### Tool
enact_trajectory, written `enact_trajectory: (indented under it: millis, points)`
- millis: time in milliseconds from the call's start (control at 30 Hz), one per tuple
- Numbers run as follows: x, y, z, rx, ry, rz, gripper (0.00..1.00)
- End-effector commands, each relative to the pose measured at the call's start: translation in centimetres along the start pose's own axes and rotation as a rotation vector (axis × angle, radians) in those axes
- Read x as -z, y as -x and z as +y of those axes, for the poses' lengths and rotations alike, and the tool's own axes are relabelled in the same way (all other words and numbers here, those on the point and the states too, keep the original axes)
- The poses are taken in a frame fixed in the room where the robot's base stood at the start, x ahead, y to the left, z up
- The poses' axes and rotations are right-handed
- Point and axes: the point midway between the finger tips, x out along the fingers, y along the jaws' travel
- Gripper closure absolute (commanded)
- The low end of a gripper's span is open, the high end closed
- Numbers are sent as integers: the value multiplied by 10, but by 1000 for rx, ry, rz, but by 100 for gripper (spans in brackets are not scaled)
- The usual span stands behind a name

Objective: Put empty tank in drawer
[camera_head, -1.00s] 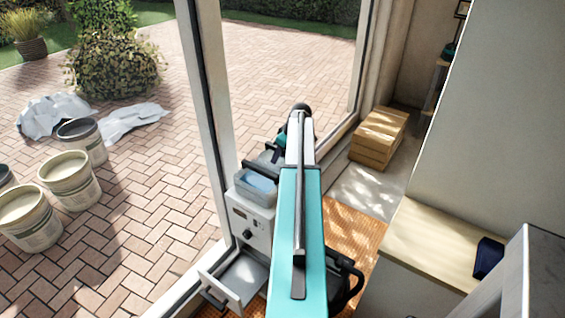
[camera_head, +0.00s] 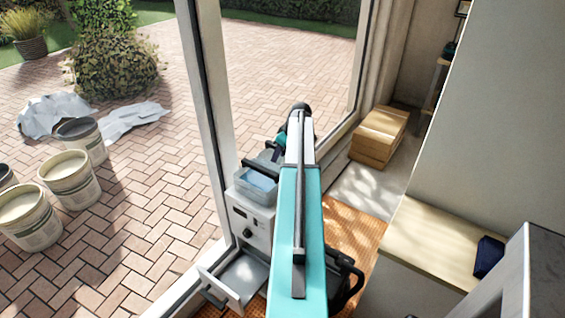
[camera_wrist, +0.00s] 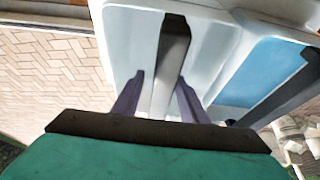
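In the wrist view, my gripper (camera_wrist: 160,90) has its two fingers apart, one on each side of a dark bar handle (camera_wrist: 173,50). Gaps show between the fingers and the bar. The handle crosses a pale tank (camera_wrist: 128,40) with no blue liquid visible in it. Beside it on the right is a tank section with blue water (camera_wrist: 262,70) and its own dark handle. In the head view, a clear tank with blue in it (camera_head: 257,181) sits on a white machine (camera_head: 252,226). The drawer (camera_head: 222,290) below is pulled open, its visible inside bare. My arm hides my gripper there.
A glass door frame (camera_head: 207,120) stands close on the left of the machine. A wooden bench (camera_head: 430,240) with a dark blue item (camera_head: 488,257) is at right. Stacked wooden boxes (camera_head: 380,137) lie farther back. Buckets (camera_head: 70,178) stand outside on the paving.

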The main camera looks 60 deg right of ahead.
Motion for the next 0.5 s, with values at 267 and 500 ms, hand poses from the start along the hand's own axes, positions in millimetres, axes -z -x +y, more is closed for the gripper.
enact_trajectory:
  millis: [267,500]
  points:
    - [-1,-2,0,0,0,0,61]
    - [-1,-2,0,0,0,0,66]
